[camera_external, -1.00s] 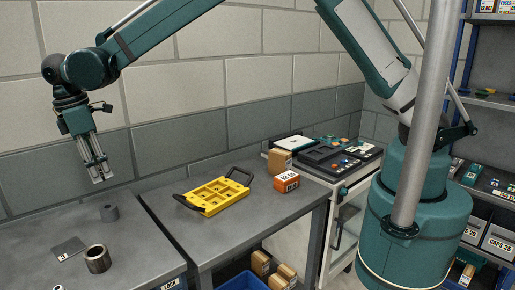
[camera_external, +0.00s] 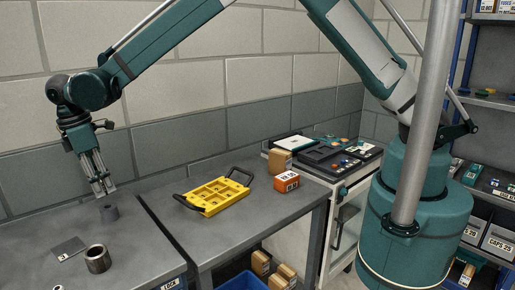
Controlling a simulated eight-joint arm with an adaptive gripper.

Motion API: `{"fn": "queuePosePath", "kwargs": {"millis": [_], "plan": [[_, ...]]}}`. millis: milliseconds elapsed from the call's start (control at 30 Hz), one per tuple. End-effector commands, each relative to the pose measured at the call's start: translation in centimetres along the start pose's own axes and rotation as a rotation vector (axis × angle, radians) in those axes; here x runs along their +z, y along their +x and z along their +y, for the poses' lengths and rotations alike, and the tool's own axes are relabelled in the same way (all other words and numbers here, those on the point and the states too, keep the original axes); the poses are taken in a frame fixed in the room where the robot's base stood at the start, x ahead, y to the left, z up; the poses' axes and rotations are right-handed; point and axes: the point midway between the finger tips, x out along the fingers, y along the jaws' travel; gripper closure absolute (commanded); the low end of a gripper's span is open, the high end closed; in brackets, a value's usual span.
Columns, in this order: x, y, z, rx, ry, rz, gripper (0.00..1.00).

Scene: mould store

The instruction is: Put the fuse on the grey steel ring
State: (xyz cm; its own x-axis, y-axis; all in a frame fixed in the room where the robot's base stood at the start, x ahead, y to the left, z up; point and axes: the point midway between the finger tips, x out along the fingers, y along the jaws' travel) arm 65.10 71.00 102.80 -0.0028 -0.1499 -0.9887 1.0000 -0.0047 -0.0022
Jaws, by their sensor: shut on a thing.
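My gripper (camera_external: 104,190) points down over the left bench, shut on a small pale piece between its fingertips. This looks like the fuse, mostly hidden by the fingers. A larger, shinier open steel ring (camera_external: 98,260) stands nearer the camera.
A flat grey plate (camera_external: 68,249) lies left of the shiny ring. A yellow tray (camera_external: 214,197) with black handles lies on the right bench, with an orange box (camera_external: 286,181) and a brown carton (camera_external: 280,161) beyond. The wall runs close behind the benches.

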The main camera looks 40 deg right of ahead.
Motion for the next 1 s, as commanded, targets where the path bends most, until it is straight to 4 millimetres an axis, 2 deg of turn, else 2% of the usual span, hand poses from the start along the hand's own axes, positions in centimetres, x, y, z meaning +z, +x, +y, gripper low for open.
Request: {"fn": "queuePosePath", "kwargs": {"millis": [133,467,800,1000], "plan": [[-0.1,0.7,0.0,0.000,0.000,0.000,0.90],[-0.1,0.9,0.0,0.000,0.000,0.000,0.90],[-0.6,3.9,0.0,0.000,0.000,0.000,0.90],[-0.7,4.5,0.0,0.000,0.000,0.000,0.90]]}}
